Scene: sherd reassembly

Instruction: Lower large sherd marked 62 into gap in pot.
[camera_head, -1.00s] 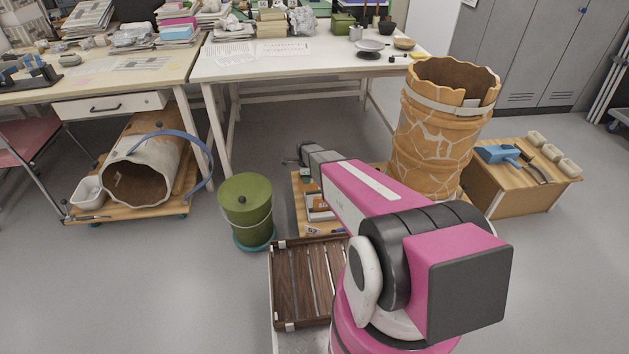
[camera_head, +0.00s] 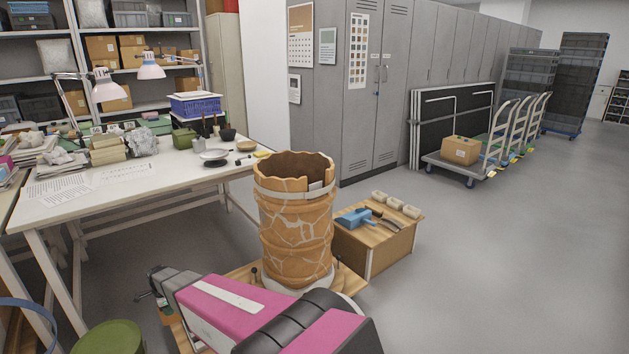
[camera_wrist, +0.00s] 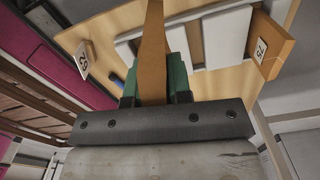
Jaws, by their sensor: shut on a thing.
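The pot (camera_head: 295,232) is a tall orange-brown vessel with pale joins, a light band (camera_head: 292,193) near the top and a jagged rim. It stands upright on a wooden board. A notch shows inside the band at the right of its rim. In the wrist view, my gripper (camera_wrist: 153,82) has green fingers shut on an orange-brown sherd (camera_wrist: 153,45), seen edge-on. The sherd's own number is not visible.
In the wrist view, a number card (camera_wrist: 84,58) lies on a board, and another orange sherd (camera_wrist: 272,45) bears a label. A wooden box (camera_head: 375,245) with blue tools stands right of the pot. A white table (camera_head: 130,180) is behind.

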